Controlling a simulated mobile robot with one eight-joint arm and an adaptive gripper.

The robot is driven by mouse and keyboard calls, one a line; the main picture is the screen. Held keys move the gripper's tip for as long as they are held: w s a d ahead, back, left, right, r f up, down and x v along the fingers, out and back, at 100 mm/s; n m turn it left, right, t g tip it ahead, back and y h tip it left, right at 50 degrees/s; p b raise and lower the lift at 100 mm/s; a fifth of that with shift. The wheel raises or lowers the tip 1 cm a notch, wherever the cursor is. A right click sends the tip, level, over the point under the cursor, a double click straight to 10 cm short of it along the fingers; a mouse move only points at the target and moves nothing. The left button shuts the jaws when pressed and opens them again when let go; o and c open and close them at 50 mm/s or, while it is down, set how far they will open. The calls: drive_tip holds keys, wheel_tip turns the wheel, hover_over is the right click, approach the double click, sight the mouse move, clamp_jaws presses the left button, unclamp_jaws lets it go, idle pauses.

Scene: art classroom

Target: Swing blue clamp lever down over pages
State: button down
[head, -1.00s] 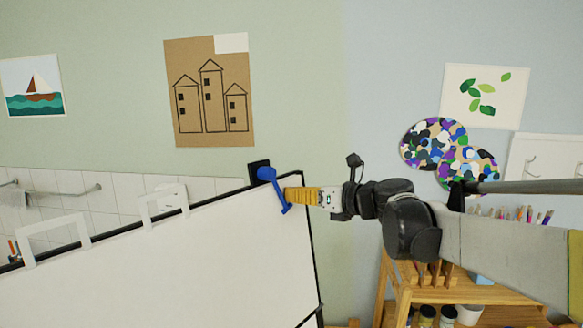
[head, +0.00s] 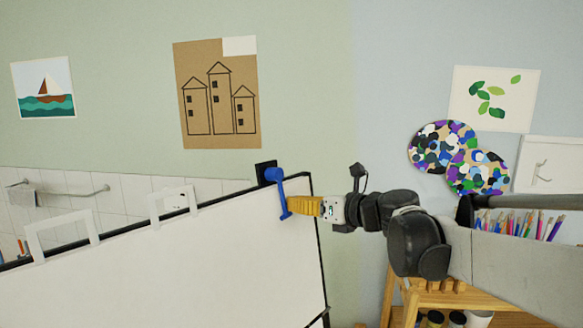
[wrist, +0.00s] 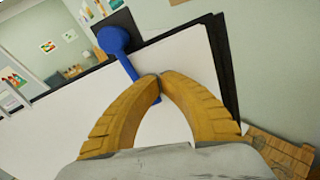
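The blue clamp lever (head: 281,196) is at the top right corner of a large white pad or board of pages (head: 230,265). It hangs from its round pivot on a black clamp block (head: 262,170), pointing down and slightly right over the white sheet. My gripper (head: 292,207) has yellow fingers at the lever's lower part. In the wrist view, the gripper fingertips (wrist: 158,77) meet, with nothing visible between them. Contact with the lever looks likely but is unclear.
White square frames (head: 62,237) stand along the board's top edge to the left. A wooden shelf (head: 430,297) with jars is at lower right, with brushes (head: 520,224) near my arm. The wall behind holds pictures. Space above the board is free.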

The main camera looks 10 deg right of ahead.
drive_tip(key=shift+s+a, duration=0.1)
drive_tip(key=shift+a, duration=0.05)
drive_tip(key=shift+s+a+f, duration=0.35)
drive_tip(key=shift+s+a, duration=0.05)
drive_tip(key=shift+s, duration=0.05)
idle(0.3)
drive_tip(key=shift+s, duration=0.1)
drive_tip(key=p+v, duration=0.2)
drive_tip(key=v, duration=0.6)
drive_tip(key=shift+s+r, duration=0.2)
drive_tip(key=shift+s, duration=0.2)
drive_tip(key=shift+f, duration=0.15)
